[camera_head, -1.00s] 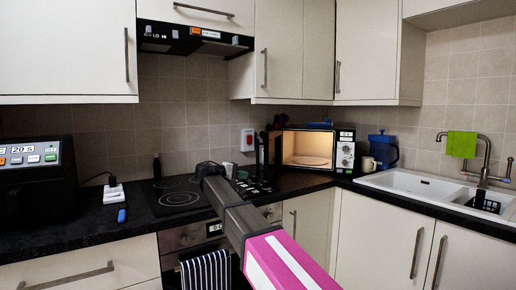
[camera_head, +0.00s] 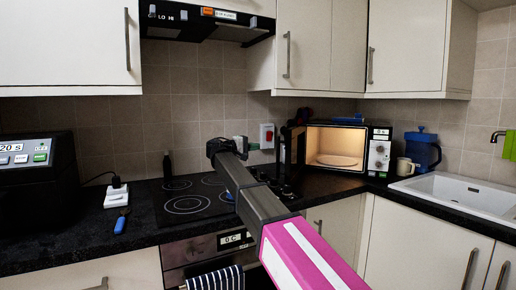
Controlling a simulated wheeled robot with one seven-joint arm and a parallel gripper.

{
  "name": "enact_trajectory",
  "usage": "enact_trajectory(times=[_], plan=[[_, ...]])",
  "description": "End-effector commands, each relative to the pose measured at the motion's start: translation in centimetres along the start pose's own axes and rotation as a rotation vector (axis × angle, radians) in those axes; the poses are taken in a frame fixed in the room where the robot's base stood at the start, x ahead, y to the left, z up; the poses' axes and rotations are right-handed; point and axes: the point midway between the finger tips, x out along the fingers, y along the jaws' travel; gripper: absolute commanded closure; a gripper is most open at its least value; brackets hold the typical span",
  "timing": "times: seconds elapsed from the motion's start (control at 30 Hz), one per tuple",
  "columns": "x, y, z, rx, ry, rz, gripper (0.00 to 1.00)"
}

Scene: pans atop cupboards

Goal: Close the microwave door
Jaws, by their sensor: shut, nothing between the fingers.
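The microwave (camera_head: 378,150) stands in the back right corner of the counter, lit inside, with a round plate (camera_head: 338,160) in its cavity. Its dark door (camera_head: 291,150) is open, swung out at the left side of the cavity and seen nearly edge-on. My gripper (camera_head: 213,147) is at the end of my arm, over the hob area and to the left of the door, apart from it in the picture. It is small and dark here; it looks shut and holds nothing.
The hob (camera_head: 185,205) lies below and left of my gripper. A mug (camera_head: 405,167) and a blue jug (camera_head: 422,150) stand right of the microwave, before the sink (camera_head: 460,190). Cupboards (camera_head: 410,45) hang above. A dark appliance (camera_head: 35,175) stands at left.

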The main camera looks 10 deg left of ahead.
Motion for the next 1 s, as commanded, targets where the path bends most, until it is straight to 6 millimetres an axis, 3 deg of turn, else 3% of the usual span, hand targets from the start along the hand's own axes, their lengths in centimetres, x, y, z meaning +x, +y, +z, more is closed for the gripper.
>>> enact_trajectory(times=[0.4,0.63,1.0], plan=[[7.9,0.0,0.0,0.0,-0.003,-0.001,1.0],[9.8,-0.1,2.4,0.001,-0.001,-0.001,1.0],[10.4,0.0,2.8,0.0,0.0,-0.001,1.0]])
